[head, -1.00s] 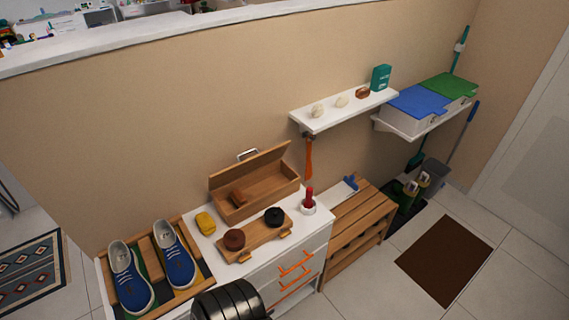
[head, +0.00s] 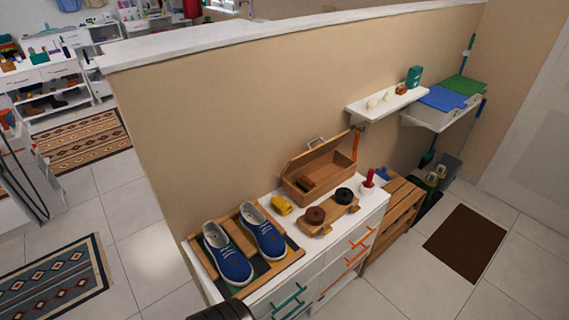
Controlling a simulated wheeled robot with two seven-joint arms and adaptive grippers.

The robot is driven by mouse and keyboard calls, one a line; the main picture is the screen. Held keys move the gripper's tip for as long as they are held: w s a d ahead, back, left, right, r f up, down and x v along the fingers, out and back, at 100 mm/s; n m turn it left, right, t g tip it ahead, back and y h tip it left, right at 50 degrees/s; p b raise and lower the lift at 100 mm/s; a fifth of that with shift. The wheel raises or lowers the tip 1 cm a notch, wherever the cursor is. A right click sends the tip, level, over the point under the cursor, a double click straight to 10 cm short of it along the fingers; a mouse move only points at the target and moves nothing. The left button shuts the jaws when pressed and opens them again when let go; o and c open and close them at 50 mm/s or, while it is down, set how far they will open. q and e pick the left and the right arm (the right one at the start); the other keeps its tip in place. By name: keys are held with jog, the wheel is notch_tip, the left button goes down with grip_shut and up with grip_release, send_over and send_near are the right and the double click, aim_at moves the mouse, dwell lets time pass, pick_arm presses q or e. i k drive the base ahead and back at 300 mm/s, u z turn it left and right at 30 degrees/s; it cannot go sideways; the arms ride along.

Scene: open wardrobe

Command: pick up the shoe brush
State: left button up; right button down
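A small brown block that looks like the shoe brush (head: 306,184) lies inside an open wooden box (head: 330,176) on the white cabinet (head: 371,212). The box's lid stands open, leaning back toward the wall. The block is small in view, so its bristles cannot be made out. Neither of my grippers can be made out in the head view. Only a dark rounded part, likely mine, shows at the bottom edge.
Blue shoes (head: 232,262) sit on a wooden rack at the cabinet's left. A yellow sponge (head: 281,205), a tray (head: 318,228) with brown and black round tins, and a red-handled item (head: 368,180) stand near the box. A wooden bench (head: 394,206) adjoins on the right.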

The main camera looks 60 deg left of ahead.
aim_at(305, 184)
jog(key=k, duration=0.85)
jog(key=z, duration=2.45)
jog(key=k, duration=2.5)
jog(key=u, duration=2.8)
jog(key=i, duration=0.55)
jog(key=z, duration=0.05)
